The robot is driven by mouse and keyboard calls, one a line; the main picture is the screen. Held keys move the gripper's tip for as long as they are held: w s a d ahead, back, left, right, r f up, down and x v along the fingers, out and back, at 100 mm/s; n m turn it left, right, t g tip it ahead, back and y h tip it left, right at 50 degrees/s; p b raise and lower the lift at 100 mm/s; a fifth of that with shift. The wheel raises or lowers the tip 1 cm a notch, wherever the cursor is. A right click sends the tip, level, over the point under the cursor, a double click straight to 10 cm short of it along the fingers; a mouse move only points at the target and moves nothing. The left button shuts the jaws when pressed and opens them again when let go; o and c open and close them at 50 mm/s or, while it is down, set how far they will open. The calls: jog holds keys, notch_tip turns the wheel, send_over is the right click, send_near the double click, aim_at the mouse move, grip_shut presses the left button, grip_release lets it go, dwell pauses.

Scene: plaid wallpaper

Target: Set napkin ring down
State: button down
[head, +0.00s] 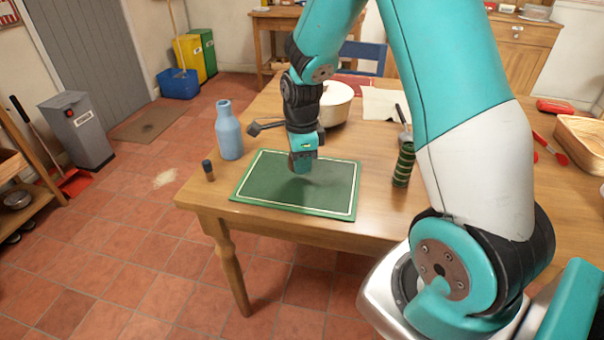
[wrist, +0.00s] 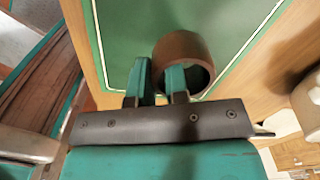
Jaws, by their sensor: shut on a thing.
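A brown napkin ring (wrist: 186,45) shows in the wrist view, at the tips of my gripper (wrist: 158,78). My gripper is shut on the ring's wall, with one finger inside the ring's opening and the other outside. In the head view my gripper (head: 302,168) points down over the green placemat (head: 325,195) with its pale border line. The ring is hard to make out there. A dark shadow lies on the mat under the gripper. The exact gap between ring and mat cannot be told.
A blue bottle (head: 229,138) and a small dark-topped shaker (head: 208,171) stand left of the mat. A green striped cylinder (head: 403,166) stands at its right. A cream pot (head: 337,103) is behind. The wooden table's (head: 205,197) front edge is close to the mat.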

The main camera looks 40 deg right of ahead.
aim_at(302, 184)
jog(key=shift+f, duration=1.7)
jog(key=shift+f, duration=0.15)
jog(key=c, duration=1.1)
grip_release()
